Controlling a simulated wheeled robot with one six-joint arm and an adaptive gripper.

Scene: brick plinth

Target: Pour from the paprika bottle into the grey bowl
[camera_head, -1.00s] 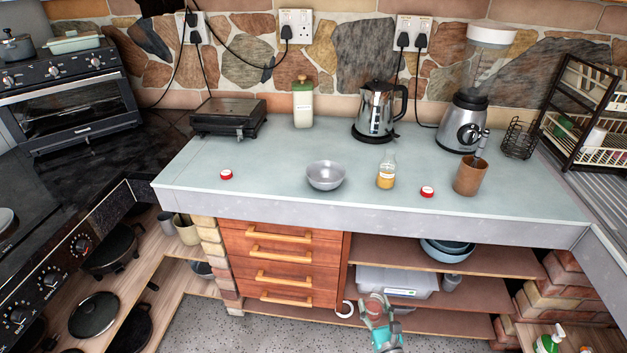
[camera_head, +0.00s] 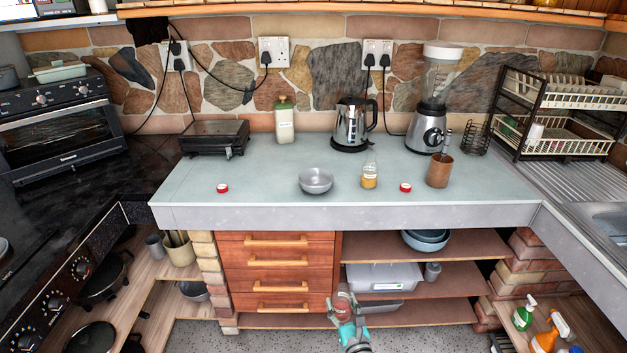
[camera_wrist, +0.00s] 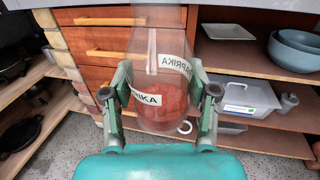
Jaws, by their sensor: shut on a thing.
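My gripper (camera_wrist: 160,100) is shut on the clear paprika bottle (camera_wrist: 160,65), one finger on each side of it. The bottle is upright in the wrist view, with red powder in its lower part and white PAPRIKA labels. In the head view the bottle (camera_head: 342,303) and gripper (camera_head: 347,325) are low in front of the drawers, below the counter top. The grey bowl (camera_head: 316,182) stands on the counter near its front edge, above and left of the gripper in the picture. It looks empty.
A small yellow-filled bottle (camera_head: 369,178) stands right of the bowl. Red-and-white caps lie at left (camera_head: 222,188) and right (camera_head: 405,187). The counter's front edge (camera_head: 340,215) lies between gripper and bowl.

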